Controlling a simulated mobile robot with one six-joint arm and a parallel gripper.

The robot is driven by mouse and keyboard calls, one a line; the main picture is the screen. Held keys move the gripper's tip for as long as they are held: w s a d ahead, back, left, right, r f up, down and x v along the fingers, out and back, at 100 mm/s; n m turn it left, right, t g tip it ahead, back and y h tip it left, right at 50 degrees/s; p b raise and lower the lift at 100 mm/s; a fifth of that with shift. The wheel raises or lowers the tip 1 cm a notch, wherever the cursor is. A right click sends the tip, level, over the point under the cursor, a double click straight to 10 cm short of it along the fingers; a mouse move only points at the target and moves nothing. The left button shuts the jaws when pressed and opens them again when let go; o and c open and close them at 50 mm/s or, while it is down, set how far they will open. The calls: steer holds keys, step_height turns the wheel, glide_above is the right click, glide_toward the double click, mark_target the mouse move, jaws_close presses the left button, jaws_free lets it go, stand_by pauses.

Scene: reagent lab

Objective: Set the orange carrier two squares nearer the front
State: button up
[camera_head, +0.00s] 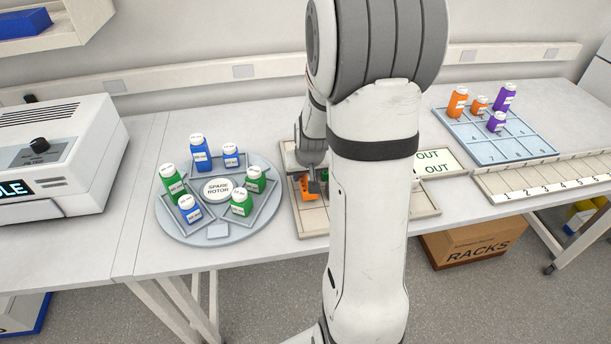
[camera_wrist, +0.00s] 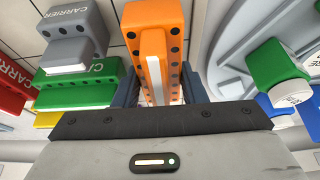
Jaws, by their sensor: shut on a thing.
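The orange carrier (camera_wrist: 152,35) is a long block with dark holes and a pale stripe. In the wrist view it runs between the two dark fingers of my gripper (camera_wrist: 157,88), which is shut on it. In the head view, a small orange part of it shows beside my gripper (camera_head: 313,186), over the left part of the squared board (camera_head: 308,222). My arm hides much of that board. I cannot tell whether the carrier touches the board.
In the wrist view a grey carrier (camera_wrist: 75,32) and a green carrier (camera_wrist: 80,88) lie left of the orange one, with red and yellow ones beyond. The round rotor tray (camera_head: 180,228) with several bottles stands close left of the board. A blue rack (camera_head: 520,146) stands right.

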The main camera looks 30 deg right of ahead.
steer(key=shift+f, duration=0.65)
steer(key=shift+f, duration=0.1)
steer(key=o, duration=1)
steer(key=shift+o, duration=0.2)
